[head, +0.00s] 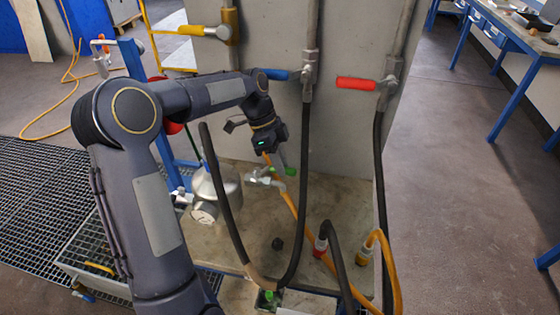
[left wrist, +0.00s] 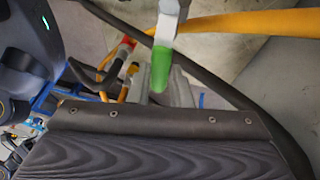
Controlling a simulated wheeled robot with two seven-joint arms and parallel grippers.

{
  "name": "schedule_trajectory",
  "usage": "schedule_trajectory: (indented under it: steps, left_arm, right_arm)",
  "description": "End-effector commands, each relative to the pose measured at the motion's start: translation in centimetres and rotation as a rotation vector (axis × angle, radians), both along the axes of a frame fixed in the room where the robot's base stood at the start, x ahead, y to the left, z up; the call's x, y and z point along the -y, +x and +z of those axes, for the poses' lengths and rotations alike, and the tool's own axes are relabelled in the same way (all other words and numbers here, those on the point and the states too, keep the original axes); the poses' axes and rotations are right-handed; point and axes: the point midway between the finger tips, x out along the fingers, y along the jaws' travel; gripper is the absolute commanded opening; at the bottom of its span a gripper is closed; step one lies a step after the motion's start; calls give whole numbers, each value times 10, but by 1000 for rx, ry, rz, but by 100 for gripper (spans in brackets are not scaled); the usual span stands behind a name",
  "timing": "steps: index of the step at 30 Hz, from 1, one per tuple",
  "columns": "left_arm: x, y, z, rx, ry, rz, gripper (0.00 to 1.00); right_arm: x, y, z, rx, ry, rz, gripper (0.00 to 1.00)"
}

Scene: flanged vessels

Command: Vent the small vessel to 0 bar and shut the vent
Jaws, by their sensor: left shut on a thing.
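The small vessel (head: 222,192) is a silver rounded body on the stained floor plate, partly hidden by a black hose. Its round gauge (head: 204,213) faces forward; the reading is too small to make out. To its right is a metal valve (head: 264,179) with green parts. My left gripper (head: 284,158) is over this valve, shut on a green handle (head: 290,171). The green handle also shows in the left wrist view (left wrist: 161,68), at the gripper's fingers (left wrist: 170,92). I cannot tell whether the valve is open or shut. My right gripper is not in view.
A blue lever (head: 273,74) and a red lever (head: 356,84) sit on pipes on the grey panel behind. Black hoses (head: 381,190) and an orange hose (head: 390,262) run close around the valve. A blue workbench (head: 505,35) stands at right, with free floor before it.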

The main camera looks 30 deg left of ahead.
Motion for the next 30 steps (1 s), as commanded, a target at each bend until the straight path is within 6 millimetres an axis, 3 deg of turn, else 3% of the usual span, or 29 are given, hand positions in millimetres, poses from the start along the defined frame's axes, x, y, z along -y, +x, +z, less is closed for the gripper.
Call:
schedule_trajectory:
  steps: [7, 8, 12, 23, 30]
  left_arm:
    - [0, -1, 0, -1, 2, -4, 0]
    - [0, -1, 0, -1, 2, -4, 22]
    - [0, -1, 0, 0, 1, -3, 40]
    - [-3, 1, 5, 2, 1, 0, 40]
    - [-19, 5, 40, 3, 2, 0, 40]
  right_arm:
    - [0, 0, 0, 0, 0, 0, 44]
    - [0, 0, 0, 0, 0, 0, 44]
    - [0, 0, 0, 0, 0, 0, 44]
    - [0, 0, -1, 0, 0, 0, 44]
    - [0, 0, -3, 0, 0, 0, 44]
